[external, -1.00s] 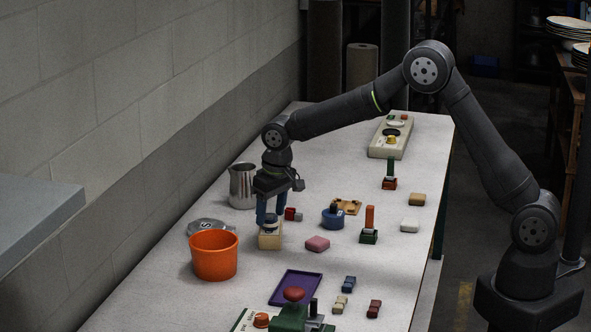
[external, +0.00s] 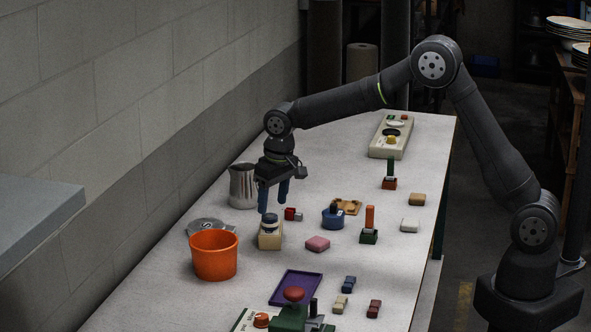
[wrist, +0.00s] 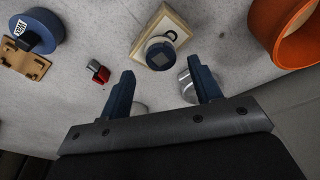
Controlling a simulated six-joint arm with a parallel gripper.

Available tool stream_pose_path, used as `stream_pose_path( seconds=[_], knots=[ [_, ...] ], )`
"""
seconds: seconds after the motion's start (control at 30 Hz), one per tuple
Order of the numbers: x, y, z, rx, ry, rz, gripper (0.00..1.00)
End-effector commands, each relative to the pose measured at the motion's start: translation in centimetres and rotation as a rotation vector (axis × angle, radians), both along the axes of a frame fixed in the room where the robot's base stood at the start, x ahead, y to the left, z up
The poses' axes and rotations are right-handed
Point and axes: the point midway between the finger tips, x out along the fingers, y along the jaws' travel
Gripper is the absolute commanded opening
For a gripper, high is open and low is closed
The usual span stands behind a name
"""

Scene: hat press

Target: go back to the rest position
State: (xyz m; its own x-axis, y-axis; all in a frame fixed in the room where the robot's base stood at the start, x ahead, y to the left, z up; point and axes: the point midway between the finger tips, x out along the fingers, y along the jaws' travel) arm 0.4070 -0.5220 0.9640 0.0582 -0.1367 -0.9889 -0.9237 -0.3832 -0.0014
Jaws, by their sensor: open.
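My gripper (external: 273,197) is open and empty, raised above the table. Its two blue fingers also show spread apart in the wrist view (wrist: 160,92). Just below and in front of it stands a cream block (external: 270,240) with a round dark-and-white piece (external: 270,222) on top. The same piece shows in the wrist view (wrist: 160,52) on the block's framed top (wrist: 178,24). The fingers are apart from it.
An orange pot (external: 214,262) stands near the block, and a metal pitcher (external: 243,188) is beside my gripper. A blue round piece (external: 333,219), a pink block (external: 317,244) and a purple tray (external: 296,288) lie around. The wall borders the table's left side.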

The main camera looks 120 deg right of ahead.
Motion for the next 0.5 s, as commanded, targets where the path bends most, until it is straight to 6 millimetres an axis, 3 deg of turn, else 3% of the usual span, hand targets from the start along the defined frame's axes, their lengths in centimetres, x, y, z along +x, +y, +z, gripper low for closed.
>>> stream_pose_path(
  seconds=[0.23,0.47,0.5],
  knots=[
    [0.2,-0.6,-5.2,0.003,0.002,0.000,0.58],
    [0.2,-0.7,-0.2,-0.005,-0.002,-0.001,0.58],
    [-0.8,-0.9,0.1,-0.003,-0.001,-0.004,0.58]
  ],
)
